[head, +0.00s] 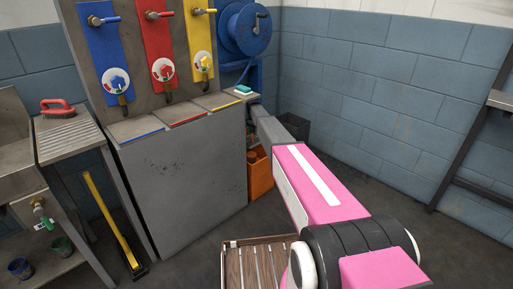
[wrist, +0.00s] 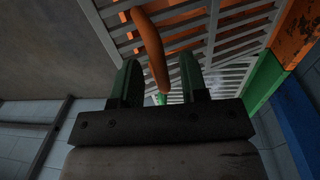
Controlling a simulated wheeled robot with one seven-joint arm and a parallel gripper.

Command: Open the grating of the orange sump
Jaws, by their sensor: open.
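The grating (wrist: 240,22) shows in the wrist view as pale grey bars with orange showing through the gaps. A curved orange handle (wrist: 150,42) stands out in front of it. My gripper (wrist: 157,76) is open, with its two dark green fingers apart. The handle's lower end lies between the fingers in the picture; I cannot tell whether they touch it. In the head view the orange sump (head: 261,173) stands on the floor right of the grey cabinet, partly behind my pink arm. My gripper and the grating are not clear there.
The grey cabinet (head: 188,185), with blue, red and yellow panels above, stands left of the sump. A blue hose reel (head: 243,30) hangs behind. A dark bin (head: 294,128) stands by the wall. A slatted wooden thing (head: 255,264) is in front. Floor at right looks clear.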

